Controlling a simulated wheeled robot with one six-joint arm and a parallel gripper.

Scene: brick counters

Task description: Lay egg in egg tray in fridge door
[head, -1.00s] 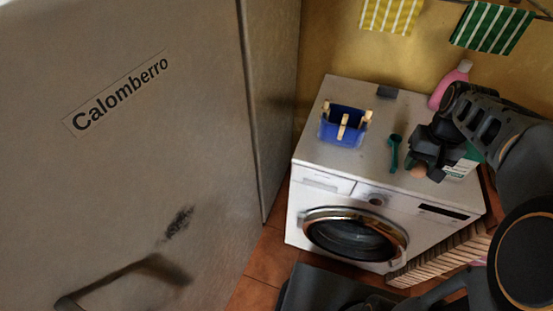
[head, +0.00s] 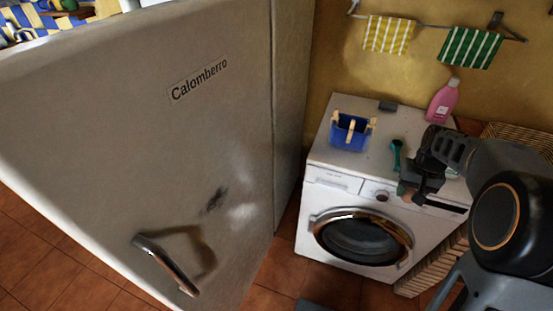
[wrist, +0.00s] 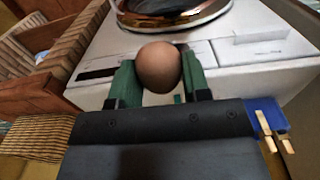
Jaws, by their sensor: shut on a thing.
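A brown egg (wrist: 158,67) sits between the green fingers of my gripper (wrist: 157,82) in the wrist view. My gripper is shut on it. The fridge (head: 130,150) fills the left of the head view. Its door looks shut, with a metal handle (head: 165,265) low on its front. The egg tray is not in view.
The white washing machine (head: 330,184) stands right of the fridge. On it are a blue basket with clothespins (head: 350,132), a teal scoop (head: 396,155) and a pink bottle (head: 443,101). Wicker baskets (head: 437,265) stand on the right. Tiled floor (head: 40,255) lies in front of the fridge.

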